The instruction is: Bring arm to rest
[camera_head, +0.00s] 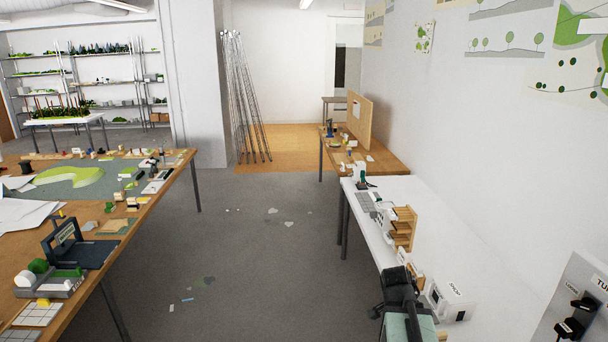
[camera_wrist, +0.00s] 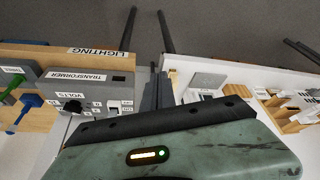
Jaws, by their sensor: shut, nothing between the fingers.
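My gripper (camera_wrist: 155,72) shows in the wrist view as dark grey fingers beyond a black and green housing. The fingers are together with nothing between them. In the head view, my black and green arm reaches over the white table (camera_head: 452,225) at the lower right. The fingertips cannot be made out clearly there.
In the wrist view, a grey transformer box (camera_wrist: 85,92) and a wooden board marked LIGHTING (camera_wrist: 105,53) lie left of the fingers. A wooden rack (camera_head: 403,227) and a white box (camera_head: 449,299) stand on the table. The grey floor (camera_head: 240,250) between tables is mostly open, with scattered scraps.

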